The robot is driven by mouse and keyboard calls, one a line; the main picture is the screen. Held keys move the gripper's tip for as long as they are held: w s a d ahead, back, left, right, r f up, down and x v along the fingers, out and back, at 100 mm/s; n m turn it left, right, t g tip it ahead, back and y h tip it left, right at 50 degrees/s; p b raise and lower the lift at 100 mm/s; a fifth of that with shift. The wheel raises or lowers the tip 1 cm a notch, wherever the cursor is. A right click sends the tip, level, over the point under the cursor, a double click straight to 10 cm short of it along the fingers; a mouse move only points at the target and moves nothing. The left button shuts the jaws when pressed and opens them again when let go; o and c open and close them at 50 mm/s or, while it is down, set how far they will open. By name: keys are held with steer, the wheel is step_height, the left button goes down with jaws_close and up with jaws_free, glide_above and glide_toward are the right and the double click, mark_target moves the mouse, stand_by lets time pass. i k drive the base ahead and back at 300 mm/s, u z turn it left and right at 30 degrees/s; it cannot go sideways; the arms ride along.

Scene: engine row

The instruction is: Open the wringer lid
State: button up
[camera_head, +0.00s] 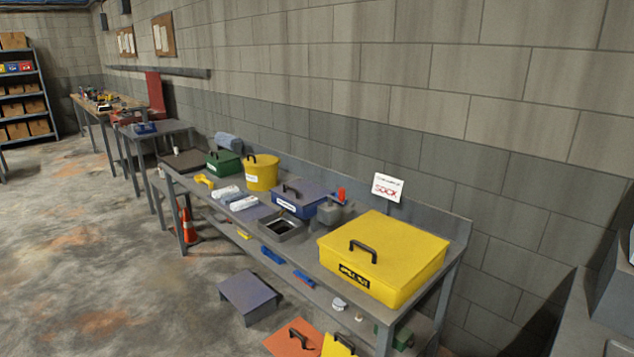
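No lid can be read as the wringer lid; most labels are too small to read. A large yellow box (405,254) with a black handle (363,250) on its lid stands at the near end of the grey bench (305,255), lid shut. A blue box (300,204) with a grey lid and dark handle stands further back, apparently shut. A yellow bucket-like container (262,173) with a handle and a green box (224,162) with a handle stand beyond it, both apparently closed. My gripper is not in view.
A square dark opening (281,229) in a grey frame lies left of the yellow box. White rolls or bottles (243,203) lie near the bench's front edge. Below are a grey stool-like piece (248,293), an orange lidded piece (293,341) and a cone (187,222). Floor at left is clear.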

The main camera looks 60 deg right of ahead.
mark_target(302, 192)
steer(key=z, duration=0.55)
steer(key=i, duration=1.6)
steer(key=u, duration=0.05)
steer(key=k, duration=0.85)
steer(key=u, duration=0.15)
